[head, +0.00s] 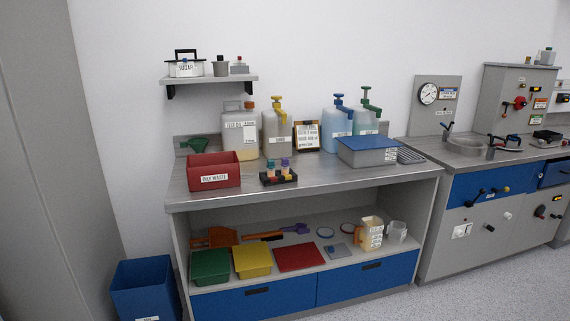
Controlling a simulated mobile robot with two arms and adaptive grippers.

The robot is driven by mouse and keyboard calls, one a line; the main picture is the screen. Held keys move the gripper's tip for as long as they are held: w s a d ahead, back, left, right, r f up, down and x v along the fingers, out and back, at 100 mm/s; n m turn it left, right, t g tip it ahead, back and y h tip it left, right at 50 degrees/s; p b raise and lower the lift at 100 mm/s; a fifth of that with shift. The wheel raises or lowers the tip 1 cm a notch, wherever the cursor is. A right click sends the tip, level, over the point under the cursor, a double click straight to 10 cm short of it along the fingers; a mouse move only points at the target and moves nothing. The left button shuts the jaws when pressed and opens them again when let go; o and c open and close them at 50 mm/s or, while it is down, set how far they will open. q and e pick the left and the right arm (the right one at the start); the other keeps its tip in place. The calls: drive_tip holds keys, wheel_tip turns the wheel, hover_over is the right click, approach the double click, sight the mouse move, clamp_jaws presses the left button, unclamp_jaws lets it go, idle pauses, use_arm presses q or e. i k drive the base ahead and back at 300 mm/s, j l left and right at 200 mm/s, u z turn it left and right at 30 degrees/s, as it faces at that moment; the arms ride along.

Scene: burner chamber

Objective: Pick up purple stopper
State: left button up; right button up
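The purple stopper appears to be the small purple-blue cap (285,162) on top of the right-hand vial in a small black rack (292,179). The rack stands on the steel bench top near its front edge. A second vial with a dark cap (270,164) stands beside it on the left. At this size I cannot tell the two cap colours apart with certainty. Neither of my grippers is in view.
A red oily waste bin (214,179) stands left of the rack. Bottles, including a cream jug (239,135) and a yellow-pump bottle (277,130), stand behind. A blue-lidded box (367,151) is at right. Bench top (325,175) is clear between rack and box.

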sight(285, 160)
drive_tip(key=i+j+z, duration=0.3)
drive_tip(key=i+j, duration=0.35)
drive_tip(key=i+j+z, duration=0.3)
drive_tip(key=i+j, duration=0.35)
drive_tip(key=j, duration=0.15)
